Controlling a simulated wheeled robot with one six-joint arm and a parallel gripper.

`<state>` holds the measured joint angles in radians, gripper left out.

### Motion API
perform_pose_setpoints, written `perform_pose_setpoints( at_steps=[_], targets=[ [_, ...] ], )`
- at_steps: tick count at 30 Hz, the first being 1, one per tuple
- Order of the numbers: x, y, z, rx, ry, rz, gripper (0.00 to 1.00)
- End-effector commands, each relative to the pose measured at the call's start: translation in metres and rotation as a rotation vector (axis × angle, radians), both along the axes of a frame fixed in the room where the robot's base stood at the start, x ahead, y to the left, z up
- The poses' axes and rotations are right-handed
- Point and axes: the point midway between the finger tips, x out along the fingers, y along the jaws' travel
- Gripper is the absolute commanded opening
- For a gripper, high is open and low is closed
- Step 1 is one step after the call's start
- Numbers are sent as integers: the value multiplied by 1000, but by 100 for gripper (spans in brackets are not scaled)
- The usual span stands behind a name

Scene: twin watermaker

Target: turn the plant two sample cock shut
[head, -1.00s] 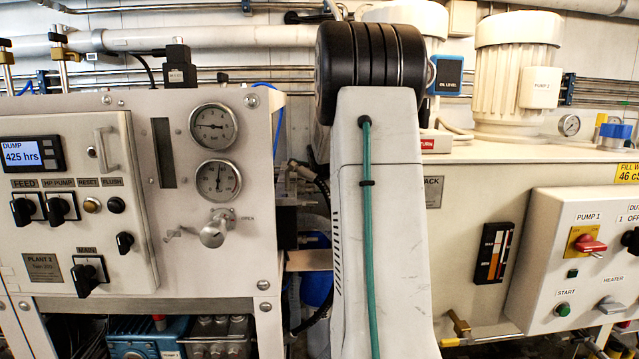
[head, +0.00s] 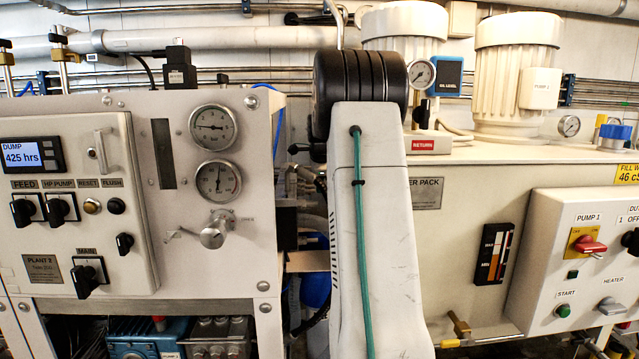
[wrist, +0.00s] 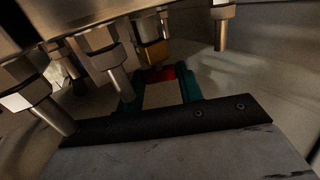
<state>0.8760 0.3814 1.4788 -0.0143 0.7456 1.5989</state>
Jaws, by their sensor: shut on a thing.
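In the wrist view, my gripper (wrist: 161,82) has its two teal fingers on either side of a small red part (wrist: 160,73), which looks like the sample cock's handle, and is shut on it. A brass-coloured fitting (wrist: 152,53) sits just above the red part. The dim picture does not show clearly how far the handle is turned. In the head view, my own arm hides the gripper and the cock. The plant two panel (head: 60,235) stands at the left, with its name plate (head: 42,269).
Several metal fittings with hanging stubs (wrist: 105,58) crowd around my fingers in the wrist view. In the head view, two round gauges (head: 213,128) and a lever valve (head: 214,234) are on the panel. A tank with a pump control box (head: 570,240) stands at the right.

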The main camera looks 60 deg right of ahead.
Motion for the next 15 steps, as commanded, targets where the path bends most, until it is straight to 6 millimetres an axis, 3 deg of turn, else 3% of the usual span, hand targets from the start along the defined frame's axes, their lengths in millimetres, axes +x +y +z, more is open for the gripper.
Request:
perform_pose_setpoints(
  at_steps=[15],
  targets=[
    [6, -7, 3, 321, 258, 0, 14]
  ],
)
